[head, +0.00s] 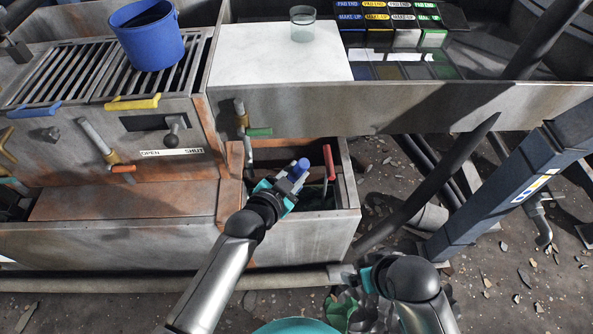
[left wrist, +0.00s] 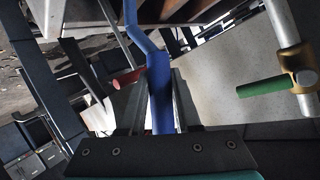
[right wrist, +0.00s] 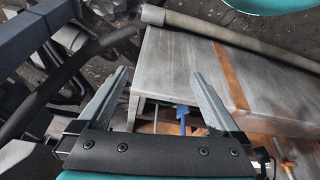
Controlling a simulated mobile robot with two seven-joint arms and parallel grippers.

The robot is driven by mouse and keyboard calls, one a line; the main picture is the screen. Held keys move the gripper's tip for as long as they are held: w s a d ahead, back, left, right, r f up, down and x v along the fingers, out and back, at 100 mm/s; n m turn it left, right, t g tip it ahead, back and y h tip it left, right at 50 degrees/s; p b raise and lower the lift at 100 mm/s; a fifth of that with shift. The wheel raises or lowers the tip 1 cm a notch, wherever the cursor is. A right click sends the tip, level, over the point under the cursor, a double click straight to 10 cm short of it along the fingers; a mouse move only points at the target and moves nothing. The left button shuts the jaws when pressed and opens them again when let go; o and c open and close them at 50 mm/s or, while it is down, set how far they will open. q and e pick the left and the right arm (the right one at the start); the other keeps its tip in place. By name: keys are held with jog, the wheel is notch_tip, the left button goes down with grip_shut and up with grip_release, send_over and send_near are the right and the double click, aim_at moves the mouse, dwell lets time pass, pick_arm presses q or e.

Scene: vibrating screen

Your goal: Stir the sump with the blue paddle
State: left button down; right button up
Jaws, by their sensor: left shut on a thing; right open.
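The blue paddle shows in the head view as a blue end (head: 302,165) at my left gripper (head: 290,187). In the left wrist view its bent blue shaft (left wrist: 159,90) runs between the fingers, which are shut on it. The sump (head: 349,192) is the open metal box below the machine, and the left gripper is over its opening. In the right wrist view a blue part of the paddle (right wrist: 183,113) shows at the sump's opening. The paddle's lower end is hidden in the head view. My right gripper (right wrist: 158,85) is open and empty, in front of the sump.
A blue bucket (head: 150,45) stands on the grating. A green-handled valve (head: 257,132) is above left. A dark blue post (head: 500,195) stands at right. Rubble covers the floor.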

pick_arm(q)
jog(key=shift+w+a+f+b, duration=0.1)
jog(key=shift+w+f+b, duration=0.1)
jog(key=shift+f+b, duration=0.25)
jog(key=shift+w+a+f+b, duration=0.1)
jog(key=shift+w+f+b, duration=0.1)
jog(key=shift+f, duration=0.35)
pick_arm(e)
jog(key=r, duration=0.1)
jog(key=w+r, duration=0.1)
jog(key=r, duration=0.1)
jog(key=shift+a+r+t, duration=0.15)
jog(key=shift+t, duration=0.15)
pick_arm(q)
jog(key=shift+d, duration=0.1)
pick_arm(e)
jog(key=shift+r, duration=0.1)
